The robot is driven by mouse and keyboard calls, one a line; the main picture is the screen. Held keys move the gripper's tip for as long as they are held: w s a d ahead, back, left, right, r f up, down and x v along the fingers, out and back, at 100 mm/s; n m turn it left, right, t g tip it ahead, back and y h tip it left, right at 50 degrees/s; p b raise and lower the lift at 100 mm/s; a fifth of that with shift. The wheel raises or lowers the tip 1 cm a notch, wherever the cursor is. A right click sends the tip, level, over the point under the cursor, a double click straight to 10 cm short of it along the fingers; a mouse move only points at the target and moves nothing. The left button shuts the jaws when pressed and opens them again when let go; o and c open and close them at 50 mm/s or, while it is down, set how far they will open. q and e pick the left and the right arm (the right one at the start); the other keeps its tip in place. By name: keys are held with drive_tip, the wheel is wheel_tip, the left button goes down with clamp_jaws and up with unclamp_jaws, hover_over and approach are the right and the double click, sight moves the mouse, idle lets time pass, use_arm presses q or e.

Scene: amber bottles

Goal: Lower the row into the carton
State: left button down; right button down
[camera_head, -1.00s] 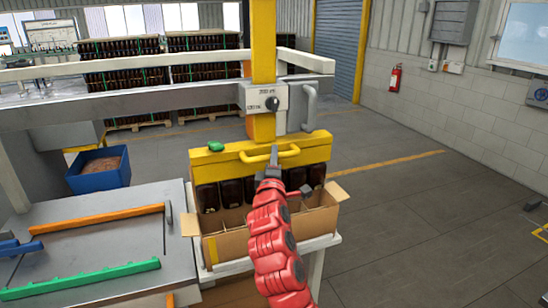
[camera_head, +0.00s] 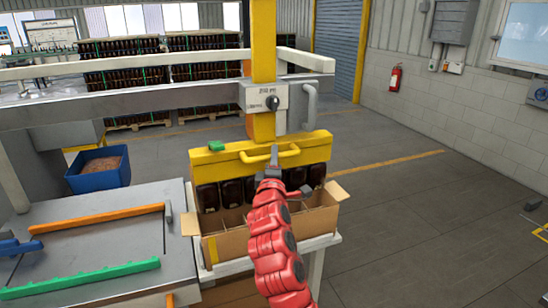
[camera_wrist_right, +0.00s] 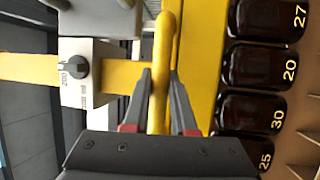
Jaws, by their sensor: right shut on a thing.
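A row of dark amber bottles (camera_head: 207,197) hangs under a yellow lifting bar (camera_head: 220,165). The row is over the far part of an open cardboard carton (camera_head: 235,245) with dividers. The bottles' lower ends are partly hidden, so I cannot tell how deep they sit. My right gripper (camera_head: 271,160) is shut on the bar's yellow handle; in the right wrist view its fingers (camera_wrist_right: 160,100) lie on both sides of the handle (camera_wrist_right: 160,75). Numbered bottle faces (camera_wrist_right: 262,67) show beside the bar there. My left gripper is not in view.
A grey table (camera_head: 110,225) left of the carton bears an orange bar (camera_head: 95,219) and a green bar (camera_head: 90,278). A yellow post (camera_head: 263,40) with a dial box (camera_head: 262,98) rises above the lifting bar. A blue bin (camera_head: 98,172) stands behind.

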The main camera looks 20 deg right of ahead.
wheel_tip(320, 180, down, 16)
drive_tip(key=b, duration=1.1)
drive_tip(key=shift+f+b, duration=0.15)
drive_tip(key=shift+b, duration=0.2)
drive_tip(key=c, duration=0.7)
unclamp_jaws()
drive_tip(key=shift+c, duration=0.2)
drive_tip(key=b+v, duration=0.1)
drive_tip(key=v, duration=1.6)
drive_tip(key=shift+s+b, duration=0.2)
drive_tip(key=shift+b, duration=0.2)
drive_tip(key=shift+a, duration=0.1)
